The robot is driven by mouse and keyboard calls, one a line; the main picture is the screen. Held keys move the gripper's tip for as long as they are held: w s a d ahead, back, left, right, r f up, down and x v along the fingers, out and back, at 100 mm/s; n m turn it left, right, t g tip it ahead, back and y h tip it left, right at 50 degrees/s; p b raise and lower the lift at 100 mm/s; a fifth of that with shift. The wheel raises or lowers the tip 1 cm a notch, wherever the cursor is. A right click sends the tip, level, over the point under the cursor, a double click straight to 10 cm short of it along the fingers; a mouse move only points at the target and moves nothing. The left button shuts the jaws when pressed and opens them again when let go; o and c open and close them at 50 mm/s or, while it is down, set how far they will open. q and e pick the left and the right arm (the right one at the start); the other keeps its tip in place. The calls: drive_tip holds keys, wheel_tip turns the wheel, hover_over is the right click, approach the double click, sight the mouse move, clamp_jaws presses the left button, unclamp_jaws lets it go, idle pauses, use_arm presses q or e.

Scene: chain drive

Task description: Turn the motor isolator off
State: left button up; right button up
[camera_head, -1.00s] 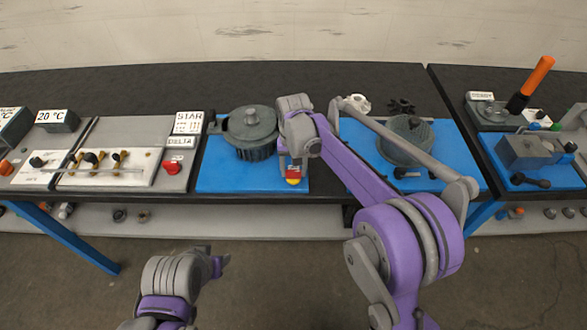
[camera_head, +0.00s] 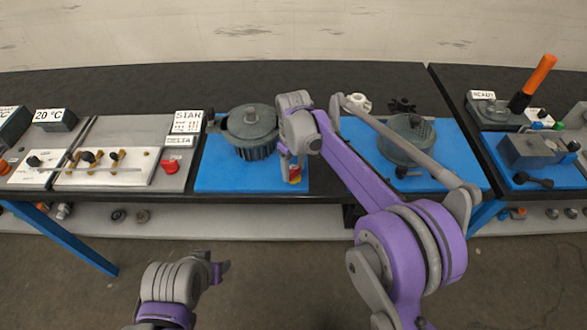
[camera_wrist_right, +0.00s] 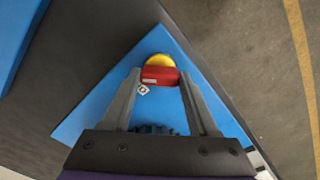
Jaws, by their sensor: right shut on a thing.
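The motor isolator, with a red handle (camera_wrist_right: 160,77) and a round yellow part (camera_wrist_right: 159,61) behind it, sits near the front corner of a blue mat (camera_head: 225,178). In the head view the isolator (camera_head: 296,177) is partly hidden by my right gripper (camera_head: 292,170). In the right wrist view my right gripper (camera_wrist_right: 159,76) has a finger on each side of the red handle and is shut on it. The handle lies straight across between the fingertips. My left gripper (camera_head: 221,271) hangs low in front of the bench, away from the isolator; its jaws are not clear.
A grey motor (camera_head: 252,131) stands on the same mat behind my right gripper. A second grey housing (camera_head: 407,139) stands on another blue mat to the right. A panel with a red knob (camera_head: 170,167) lies to the left. The floor in front is clear.

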sight(294, 171)
drive_tip(key=n, duration=0.4)
drive_tip(key=shift+n, duration=0.4)
drive_tip(key=shift+n+b, duration=0.4)
drive_tip(key=shift+n, duration=1.8)
drive_tip(key=o, duration=1.4)
wheel_tip(294, 171, up, 11)
drive_tip(key=shift+f+p, duration=0.1)
drive_tip(key=shift+p, duration=0.25)
